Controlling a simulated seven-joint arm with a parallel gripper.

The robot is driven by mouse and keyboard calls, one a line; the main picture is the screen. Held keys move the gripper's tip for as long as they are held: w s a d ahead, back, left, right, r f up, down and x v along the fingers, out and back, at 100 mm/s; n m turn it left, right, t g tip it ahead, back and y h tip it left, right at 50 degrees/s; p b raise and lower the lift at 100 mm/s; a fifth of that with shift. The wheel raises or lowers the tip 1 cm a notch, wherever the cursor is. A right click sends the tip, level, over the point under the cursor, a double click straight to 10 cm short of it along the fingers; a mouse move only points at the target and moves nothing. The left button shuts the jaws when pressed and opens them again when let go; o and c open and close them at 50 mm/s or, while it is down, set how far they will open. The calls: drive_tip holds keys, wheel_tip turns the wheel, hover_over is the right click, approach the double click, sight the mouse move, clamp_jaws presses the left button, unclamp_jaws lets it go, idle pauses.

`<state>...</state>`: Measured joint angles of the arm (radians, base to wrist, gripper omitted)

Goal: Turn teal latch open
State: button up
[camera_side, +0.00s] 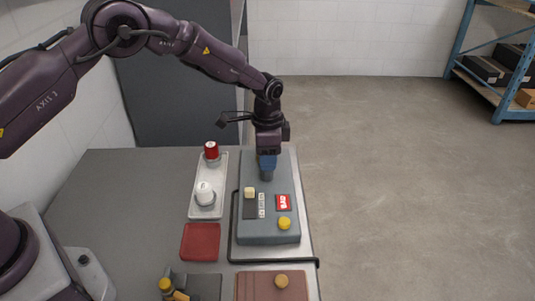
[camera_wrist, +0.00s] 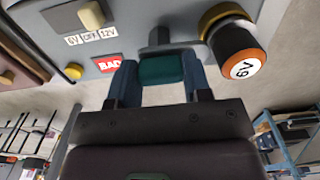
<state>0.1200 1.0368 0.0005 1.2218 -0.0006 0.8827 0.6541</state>
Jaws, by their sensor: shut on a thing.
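The teal latch (camera_wrist: 160,70) is between the two blue fingers of my gripper (camera_wrist: 158,82) in the wrist view. My gripper is shut on it, with a finger at each end. A dark grey piece stands just behind the latch. In the side view my gripper (camera_side: 267,172) points down at the far part of the grey box (camera_side: 268,236), and it hides the latch there. A black and orange cylinder marked 6V (camera_wrist: 235,45) stands on the box close to the right finger.
The box also bears a cream switch (camera_side: 250,193), a red BAD label (camera_side: 283,202) and a yellow button (camera_side: 285,223). A white tray (camera_side: 208,174) with a red-topped and a white piece lies left. A red pad (camera_side: 201,242) lies nearer. A black cable edges the box.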

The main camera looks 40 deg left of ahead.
drive_tip(key=shift+n, duration=0.3)
drive_tip(key=n, duration=0.3)
drive_tip(key=shift+n, duration=0.4)
drive_tip(key=n, duration=0.4)
drive_tip(key=shift+n, duration=0.3)
drive_tip(key=n, duration=0.8)
drive_tip(key=shift+r+n, duration=0.1)
drive_tip(key=shift+n, duration=0.2)
drive_tip(key=o, duration=0.9)
wheel_tip(320, 180, up, 13)
drive_tip(key=shift+f, duration=0.1)
